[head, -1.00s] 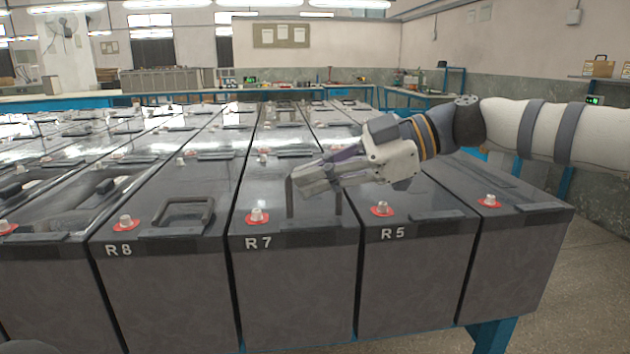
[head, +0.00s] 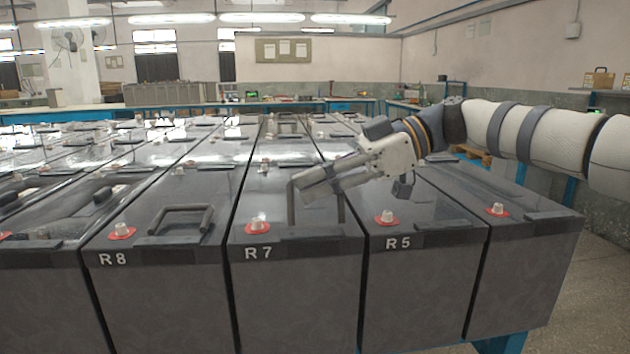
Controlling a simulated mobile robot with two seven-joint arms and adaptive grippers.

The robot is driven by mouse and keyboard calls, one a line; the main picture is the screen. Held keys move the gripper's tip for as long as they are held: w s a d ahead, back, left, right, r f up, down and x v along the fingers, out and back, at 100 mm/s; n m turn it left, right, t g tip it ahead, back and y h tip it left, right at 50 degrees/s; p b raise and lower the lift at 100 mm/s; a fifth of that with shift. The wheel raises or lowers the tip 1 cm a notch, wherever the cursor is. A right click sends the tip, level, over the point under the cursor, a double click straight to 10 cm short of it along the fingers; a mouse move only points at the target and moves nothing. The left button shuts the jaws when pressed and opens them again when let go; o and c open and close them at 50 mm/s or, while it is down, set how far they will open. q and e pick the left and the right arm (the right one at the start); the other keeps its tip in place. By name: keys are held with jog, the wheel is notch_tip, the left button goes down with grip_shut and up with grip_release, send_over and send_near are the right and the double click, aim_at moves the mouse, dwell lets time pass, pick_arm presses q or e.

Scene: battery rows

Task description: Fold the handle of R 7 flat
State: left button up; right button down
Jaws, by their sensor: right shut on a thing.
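The dark battery R 7 (head: 292,290) stands in the front row, with its label and a red-ringed terminal (head: 257,226) at the front left of its lid. Its handle (head: 291,206) stands up from the lid, with a leg showing on each side of my fingers. My right gripper (head: 318,184) reaches in from the right and is shut on the handle's top bar, which the fingers mostly hide. My left gripper is not in view.
Battery R 8 (head: 160,295) is on the left, its handle (head: 182,219) low over its lid. Battery R 5 (head: 415,290) is on the right, under my right wrist. More batteries fill the rows behind. The floor (head: 590,270) at the right is clear.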

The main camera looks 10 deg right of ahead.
jog(key=c, duration=1.7)
grip_release()
jog(key=v, duration=1.2)
